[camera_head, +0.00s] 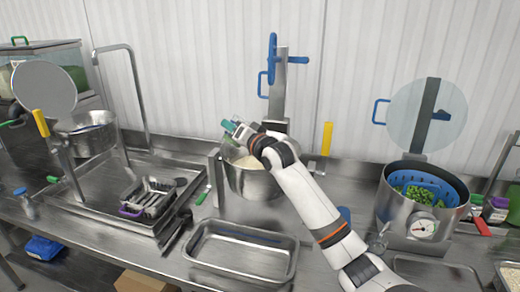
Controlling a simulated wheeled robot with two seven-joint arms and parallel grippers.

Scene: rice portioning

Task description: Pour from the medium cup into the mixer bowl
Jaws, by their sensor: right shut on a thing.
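The mixer bowl (257,186) is a round steel bowl at the centre back of the counter, with pale, grain-like contents showing inside. My right arm reaches in from the lower right, and my right gripper (239,130) is above the bowl's rim. It is shut on a small item with a teal part (228,126), apparently the medium cup's handle. My left gripper is not in view.
An empty steel tray (243,252) lies in front of the bowl. A pot with a blue basket of green vegetables (425,196) and a dial stands right. A sink frame with a small basket (148,197) is left. The mixer's post (278,95) rises behind the bowl.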

